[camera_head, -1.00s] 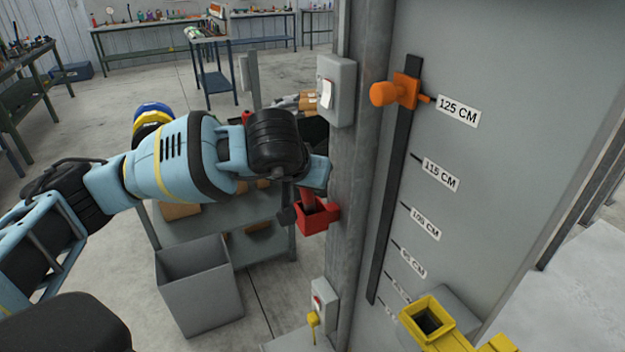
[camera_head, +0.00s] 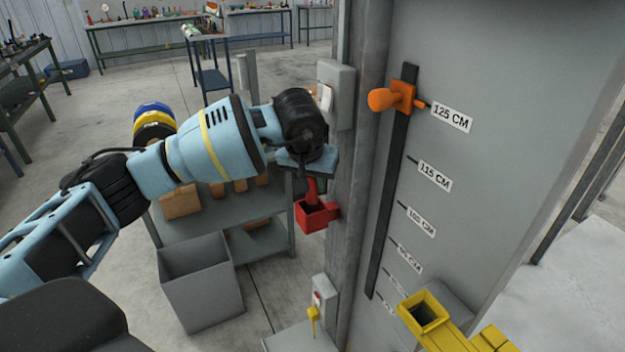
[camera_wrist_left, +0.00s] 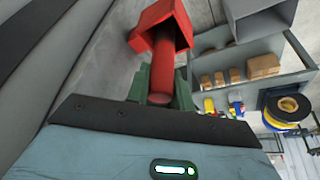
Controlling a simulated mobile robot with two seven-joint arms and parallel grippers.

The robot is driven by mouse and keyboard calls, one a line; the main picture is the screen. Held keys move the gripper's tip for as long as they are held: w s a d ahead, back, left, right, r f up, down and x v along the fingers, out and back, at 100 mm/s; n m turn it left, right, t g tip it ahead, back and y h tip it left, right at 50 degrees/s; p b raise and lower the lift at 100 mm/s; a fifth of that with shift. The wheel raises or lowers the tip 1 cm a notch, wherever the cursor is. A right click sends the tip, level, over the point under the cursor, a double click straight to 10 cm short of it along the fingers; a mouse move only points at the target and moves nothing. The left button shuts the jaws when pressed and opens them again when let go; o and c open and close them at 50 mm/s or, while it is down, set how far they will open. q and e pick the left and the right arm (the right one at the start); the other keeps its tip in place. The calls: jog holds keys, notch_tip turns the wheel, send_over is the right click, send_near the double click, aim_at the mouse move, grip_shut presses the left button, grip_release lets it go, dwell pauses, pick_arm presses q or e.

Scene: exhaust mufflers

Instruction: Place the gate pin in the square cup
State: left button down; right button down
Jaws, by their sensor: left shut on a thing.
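The gate pin is a red round rod (camera_head: 312,186), upright under my left gripper (camera_head: 309,174). The gripper is shut on its upper part, and the fingers are mostly hidden by the wrist in the head view. The red square cup (camera_head: 312,217) is fixed to the grey post, right below the gripper. The pin's lower end is at the cup's mouth; how deep it sits is hidden. In the left wrist view the pin (camera_wrist_left: 163,65) lies between the greenish fingers (camera_wrist_left: 160,85), its far end reaching the red cup (camera_wrist_left: 160,18). My right gripper is not in view.
A grey post with a switch box (camera_head: 338,95) stands close beside the wrist. An orange knob (camera_head: 385,99) sits on the slotted panel. A yellow square-mouthed holder (camera_head: 428,305) is at lower right. A grey bin (camera_head: 203,285) and a shelf cart (camera_head: 215,222) stand behind.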

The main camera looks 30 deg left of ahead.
pick_arm(q)
jog(key=shift+f, duration=0.15)
jog(key=c, duration=1.2)
grip_release()
jog(key=shift+c, duration=0.2)
jog(key=shift+r, duration=0.35)
jog(key=v, duration=1.1)
jog(key=shift+s+r, duration=0.25)
